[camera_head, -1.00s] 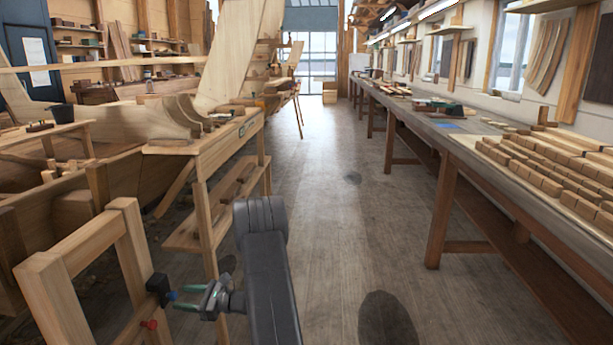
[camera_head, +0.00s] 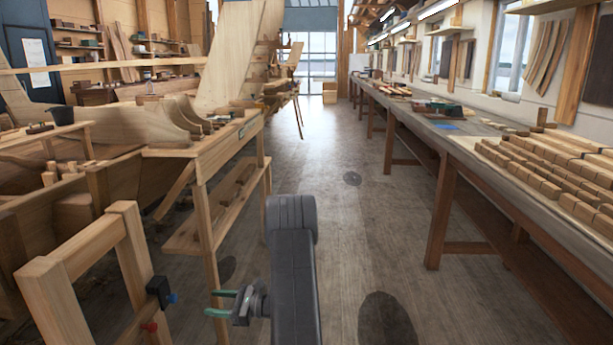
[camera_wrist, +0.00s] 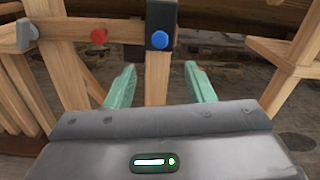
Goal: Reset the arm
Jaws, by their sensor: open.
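My gripper (camera_head: 222,302) has green fingers and is at the lower middle of the head view, to the right of a wooden frame. Its fingers point left toward a black block with a blue knob (camera_head: 173,298) on that frame, with a clear gap between. In the wrist view my gripper (camera_wrist: 160,85) is open, and nothing is between its fingers. There the blue knob (camera_wrist: 160,40) on its black block shows ahead, above and between the fingertips. A red knob (camera_wrist: 98,36) sits to its left; it also shows in the head view (camera_head: 151,327).
The wooden frame (camera_head: 90,243) stands close at the left. A wooden stand (camera_head: 205,225) with a lower shelf is behind my arm. A long workbench (camera_head: 470,160) with rows of wooden blocks runs along the right. The floor aisle (camera_head: 335,160) between is clear.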

